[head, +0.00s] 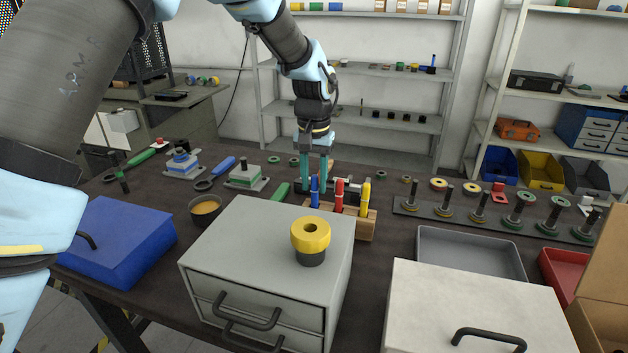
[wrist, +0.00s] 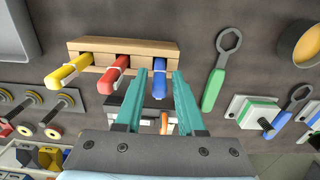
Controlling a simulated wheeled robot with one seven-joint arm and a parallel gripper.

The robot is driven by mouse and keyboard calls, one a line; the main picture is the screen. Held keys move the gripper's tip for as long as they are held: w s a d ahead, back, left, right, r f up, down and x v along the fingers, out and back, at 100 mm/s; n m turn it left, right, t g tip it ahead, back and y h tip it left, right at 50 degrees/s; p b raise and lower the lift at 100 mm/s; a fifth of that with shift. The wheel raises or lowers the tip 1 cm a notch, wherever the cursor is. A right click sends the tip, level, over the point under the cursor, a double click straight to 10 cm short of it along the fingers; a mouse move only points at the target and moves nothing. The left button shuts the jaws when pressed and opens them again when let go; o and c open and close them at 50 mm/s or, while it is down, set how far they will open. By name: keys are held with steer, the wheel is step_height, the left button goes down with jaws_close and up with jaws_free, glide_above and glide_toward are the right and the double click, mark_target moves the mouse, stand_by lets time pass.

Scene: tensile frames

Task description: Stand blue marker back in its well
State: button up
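The wooden marker holder (head: 362,229) stands on the bench behind the grey drawer box; it also shows in the wrist view (wrist: 120,46). The blue marker (head: 315,191) stands upright at its left end in the head view, and at the right end in the wrist view (wrist: 159,82). The red marker (head: 339,193) and yellow marker (head: 365,196) stand in the other wells. My gripper (head: 315,160) is open, with its teal fingers pointing down. In the wrist view its fingers (wrist: 160,76) lie on either side of the blue marker, with gaps visible. The marker's lower end is partly hidden.
The grey drawer box (head: 250,240) with a yellow-topped cylinder (head: 310,240) stands in front of the holder. A green-handled ring wrench (wrist: 214,88) lies beside the holder. A rack of spindles (head: 480,217) and a grey tray (head: 470,252) are to the right.

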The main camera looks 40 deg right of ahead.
steer(key=shift+o, duration=1)
step_height(320, 180, up, 11)
steer(key=shift+f+b, duration=0.1)
steer(key=shift+b, duration=1)
